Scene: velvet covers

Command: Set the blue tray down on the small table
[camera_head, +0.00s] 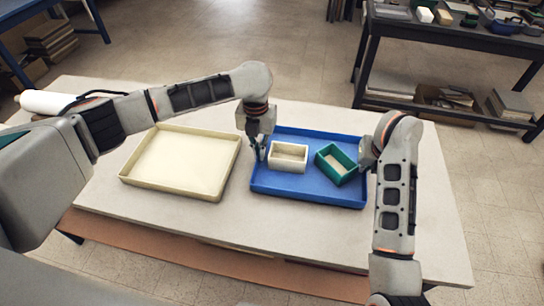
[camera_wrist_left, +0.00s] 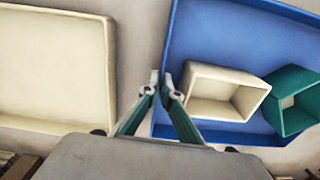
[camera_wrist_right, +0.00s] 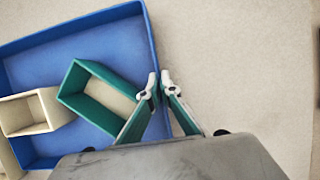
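The blue tray (camera_head: 292,189) is at the middle right of the pale table (camera_head: 225,222). I cannot tell whether it rests on the tabletop or is just above it. It holds a cream box (camera_head: 288,157) and a green box (camera_head: 337,164), both open-topped. My left gripper (camera_wrist_left: 160,84) is at the tray's left wall, its fingertips closed around the rim. My right gripper (camera_wrist_right: 159,83) is at the right wall in the same way. In the head view, the right fingertips are mostly hidden by my own wrist.
A cream tray (camera_head: 181,162), empty, lies on the table left of the blue tray. A white roll (camera_head: 47,102) is at the table's far left. A dark workbench (camera_head: 455,36) with several items stands at the back right. Bare tabletop shows in front of the trays.

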